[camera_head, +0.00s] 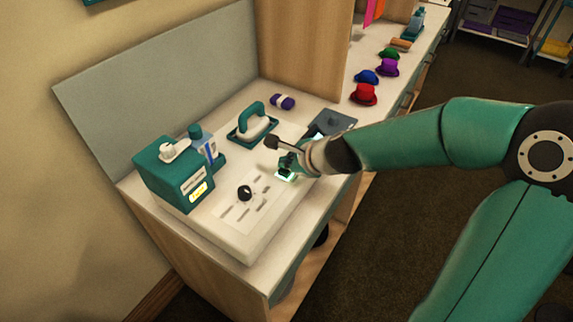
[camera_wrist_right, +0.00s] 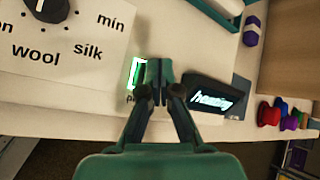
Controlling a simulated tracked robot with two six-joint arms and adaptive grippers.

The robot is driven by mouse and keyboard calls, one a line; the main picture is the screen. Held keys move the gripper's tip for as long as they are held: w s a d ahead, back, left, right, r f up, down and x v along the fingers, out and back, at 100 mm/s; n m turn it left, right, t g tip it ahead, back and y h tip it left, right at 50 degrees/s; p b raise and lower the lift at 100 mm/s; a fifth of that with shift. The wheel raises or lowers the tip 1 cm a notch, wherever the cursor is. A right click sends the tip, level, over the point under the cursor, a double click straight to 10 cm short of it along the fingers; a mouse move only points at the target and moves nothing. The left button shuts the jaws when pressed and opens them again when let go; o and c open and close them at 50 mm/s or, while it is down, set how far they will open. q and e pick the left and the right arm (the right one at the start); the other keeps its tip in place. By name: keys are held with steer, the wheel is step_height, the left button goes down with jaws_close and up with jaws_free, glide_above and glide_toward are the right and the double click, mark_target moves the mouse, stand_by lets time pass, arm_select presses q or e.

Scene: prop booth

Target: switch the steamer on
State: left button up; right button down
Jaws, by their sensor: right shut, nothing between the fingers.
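The steamer's white control panel (camera_head: 250,217) lies on the counter, with a black knob (camera_head: 245,193) and printed labels. In the right wrist view the knob (camera_wrist_right: 46,8) has "wool", "silk" and "min" around it. A switch glowing green (camera_head: 286,177) sits at the panel's right end; it also shows in the right wrist view (camera_wrist_right: 134,73), partly hidden by my fingers. A dark display (camera_wrist_right: 208,98) beside it reads "heating". My right gripper (camera_head: 287,163) is shut and empty, its tips (camera_wrist_right: 158,92) at the switch; whether they touch it I cannot tell. My left gripper is out of view.
A teal box (camera_head: 172,180) with a lit yellow screen stands left of the panel. A white iron-like head with teal handle (camera_head: 252,110) rests behind the panel. A purple roll (camera_head: 283,101) lies at the back. Small hats, including a red one (camera_head: 363,95), stand farther right.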

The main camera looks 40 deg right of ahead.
mark_target(287, 171)
step_height(287, 171, up, 6)
steer(key=p, duration=0.5)
steer(key=shift+f, duration=0.15)
steer(key=shift+f, duration=0.1)
